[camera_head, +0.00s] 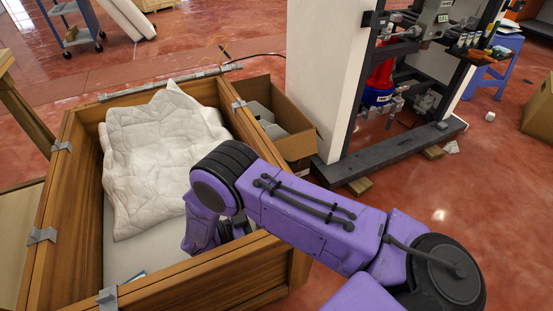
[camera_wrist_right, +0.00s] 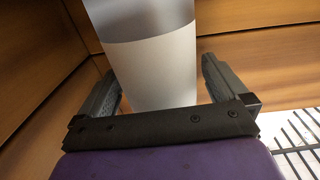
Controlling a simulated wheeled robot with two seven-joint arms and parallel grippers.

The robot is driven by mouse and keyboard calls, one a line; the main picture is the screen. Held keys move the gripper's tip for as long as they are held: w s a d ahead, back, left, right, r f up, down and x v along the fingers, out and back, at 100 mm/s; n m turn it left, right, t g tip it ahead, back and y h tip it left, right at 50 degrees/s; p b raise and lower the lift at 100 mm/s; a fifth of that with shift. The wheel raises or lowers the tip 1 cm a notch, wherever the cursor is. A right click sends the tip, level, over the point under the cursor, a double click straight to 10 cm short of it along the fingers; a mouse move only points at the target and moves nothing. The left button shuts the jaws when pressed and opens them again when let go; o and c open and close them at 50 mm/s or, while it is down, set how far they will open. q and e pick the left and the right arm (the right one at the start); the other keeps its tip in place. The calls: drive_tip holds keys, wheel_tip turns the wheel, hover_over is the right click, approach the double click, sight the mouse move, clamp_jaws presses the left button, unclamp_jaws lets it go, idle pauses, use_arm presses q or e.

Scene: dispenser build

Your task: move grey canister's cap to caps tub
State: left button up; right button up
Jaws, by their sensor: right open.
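In the right wrist view my right gripper (camera_wrist_right: 160,66) is open, with one finger on each side of a smooth pale-grey cylindrical thing (camera_wrist_right: 155,70), probably the grey canister. Its upper part looks darker, its lower part lighter; I cannot tell which part is the cap. Whether the fingers touch it is unclear. I cannot make out the caps tub. My left gripper is not in view.
A white quilted blanket (camera_head: 155,150) lies in the crate, whose wooden walls stand close around my right gripper. A cardboard box (camera_head: 295,145) with grey things stands beside the crate. A white panel (camera_head: 325,70) and dark-framed rack (camera_head: 395,155) stand to the right.

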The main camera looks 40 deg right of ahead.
drive_tip(key=shift+a, duration=0.15)
drive_tip(key=c, duration=1.8)
drive_tip(key=shift+r, duration=0.15)
wheel_tip(320, 180, up, 28)
drive_tip(key=p, duration=1.1)
drive_tip(key=shift+p, duration=0.3)
drive_tip(key=shift+w, duration=0.15)
